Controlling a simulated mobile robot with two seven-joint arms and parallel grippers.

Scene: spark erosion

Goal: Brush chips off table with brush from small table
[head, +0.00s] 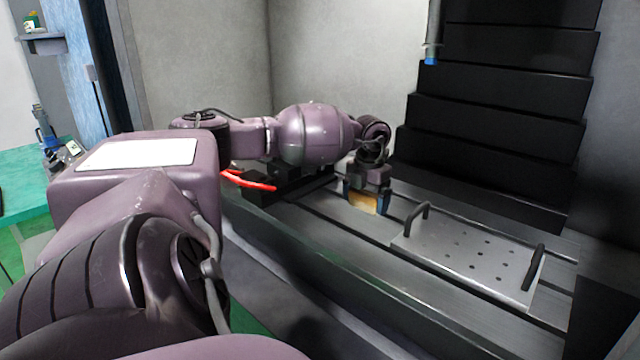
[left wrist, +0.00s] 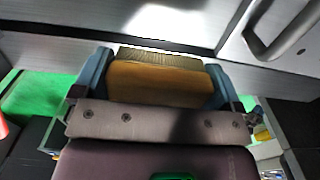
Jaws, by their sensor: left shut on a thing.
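My left gripper (head: 366,198) reaches in from the left over the machine's metal table (head: 318,213). It is shut on the brush, which has a tan-brown wooden block (head: 362,203) and points down at the table. In the left wrist view the brush block (left wrist: 160,84) sits between the two blue-grey fingers of the gripper (left wrist: 150,82), with pale bristles (left wrist: 160,57) along its far edge. The bristles are at or close to the table surface; I cannot tell if they touch. No chips can be made out. My right gripper is not in view.
A perforated metal plate (head: 470,255) with two dark handles lies on the table to the right of the brush. Black stepped covers (head: 490,130) rise at the back. A teal side table (head: 22,185) stands at far left.

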